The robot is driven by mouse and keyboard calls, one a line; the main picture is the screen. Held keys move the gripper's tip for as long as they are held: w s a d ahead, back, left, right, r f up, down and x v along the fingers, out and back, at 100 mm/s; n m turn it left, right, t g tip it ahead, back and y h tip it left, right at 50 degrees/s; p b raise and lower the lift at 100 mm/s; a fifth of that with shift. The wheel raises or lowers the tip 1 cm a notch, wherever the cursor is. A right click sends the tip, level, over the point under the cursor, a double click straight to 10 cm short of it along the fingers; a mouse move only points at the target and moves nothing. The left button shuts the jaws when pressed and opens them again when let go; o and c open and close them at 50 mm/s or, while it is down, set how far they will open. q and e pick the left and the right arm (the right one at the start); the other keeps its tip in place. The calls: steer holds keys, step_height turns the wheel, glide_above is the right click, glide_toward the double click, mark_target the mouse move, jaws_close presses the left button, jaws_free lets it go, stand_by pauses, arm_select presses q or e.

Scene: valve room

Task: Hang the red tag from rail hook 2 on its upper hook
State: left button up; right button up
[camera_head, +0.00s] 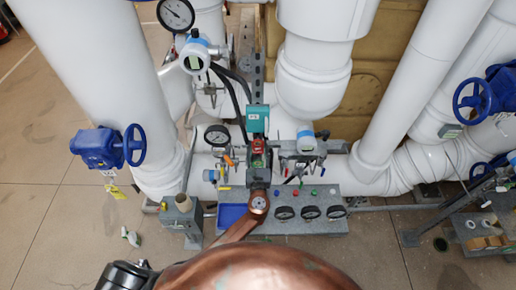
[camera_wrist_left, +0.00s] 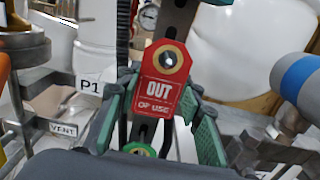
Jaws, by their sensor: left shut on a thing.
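The red tag (camera_wrist_left: 158,100) reads "OUT OF USE" and has a brass-ringed hole near its top. It stands roughly upright between the green fingers of my left gripper (camera_wrist_left: 158,112), which is shut on its lower part. In the head view, the red tag (camera_head: 257,146) shows small at my left gripper (camera_head: 258,160), just below a teal box. A dark upright metal strip (camera_wrist_left: 178,22) is behind the tag's top in the wrist view. I cannot make out a hook tip or whether the tag touches one. My right gripper is not in view.
A grey bench (camera_head: 325,226) carries several gauges and a blue tray (camera_head: 231,215). A "P1" label (camera_wrist_left: 89,87) and a "VENT" label (camera_wrist_left: 63,129) are left of the tag. A blue-collared instrument (camera_wrist_left: 302,82) is close on the right. Large white pipes surround the panel.

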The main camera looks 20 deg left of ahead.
arm_select(q)
steer(key=shift+f, duration=0.45)
stand_by(0.3)
steer(key=o, duration=0.8)
steer(key=shift+o, duration=0.2)
